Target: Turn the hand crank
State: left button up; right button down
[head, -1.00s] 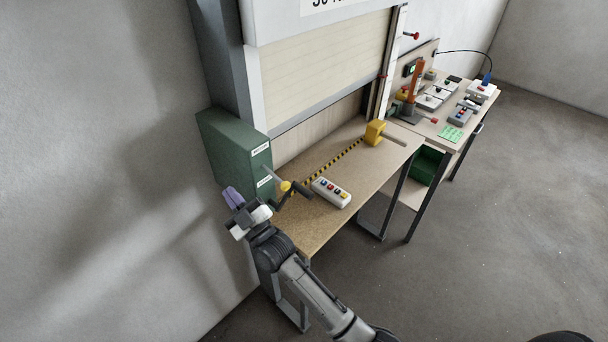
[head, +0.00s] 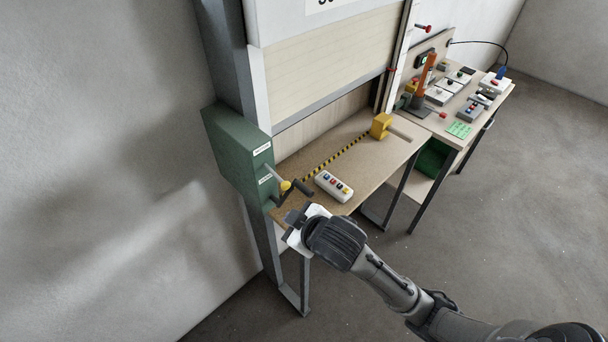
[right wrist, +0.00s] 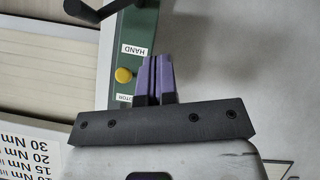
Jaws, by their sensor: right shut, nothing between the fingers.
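The hand crank has a black handle (head: 302,187) and stands out from the front of the green box (head: 232,150), over the left end of the table. A yellow knob (head: 285,186) shows beside the handle. In the right wrist view, the yellow knob (right wrist: 123,75) sits between the HAND label (right wrist: 134,50) and a second, partly hidden label; a dark bar, probably part of the crank (right wrist: 92,10), crosses the top. My right gripper (right wrist: 153,68) has its purple fingers together and empty, apart from the crank. In the head view it is just below the crank. My left gripper is out of view.
A push-button box (head: 334,186) lies on the table (head: 350,150) right of the crank. A yellow block (head: 381,125) stands farther back. The roller shutter (head: 330,65) rises behind. A second bench with tools (head: 455,110) is at the back right. Open floor lies to the right.

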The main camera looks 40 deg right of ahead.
jog(key=w+d+r+n+p, duration=0.1)
jog(key=w+d+r+p, duration=0.2)
jog(key=w+r, duration=0.5)
jog(key=w+d+r+n+p, duration=0.2)
jog(key=w+d+r+p, duration=0.15)
jog(key=r, duration=0.75)
jog(key=n+g+y, duration=0.4)
jog(key=n+g, duration=0.7)
send_over(302, 186)
jog(key=d, duration=0.1)
notch_tip(302, 186, down, 8)
jog(key=shift+d+f+p+x, duration=0.15)
jog(key=shift+d+p+x, duration=0.4)
jog(key=shift+x, duration=1.55)
jog(key=shift+d+f+p+x, duration=0.1)
jog(key=shift+d+p+x, duration=0.35)
jog(key=shift+x, duration=1.65)
jog(key=shift+d+f+p+x, duration=0.25)
jog(key=shift+p+x, duration=0.5)
jog(key=shift+x, duration=1.35)
jog(key=shift+w+d, duration=0.1)
jog(key=shift+d, duration=0.05)
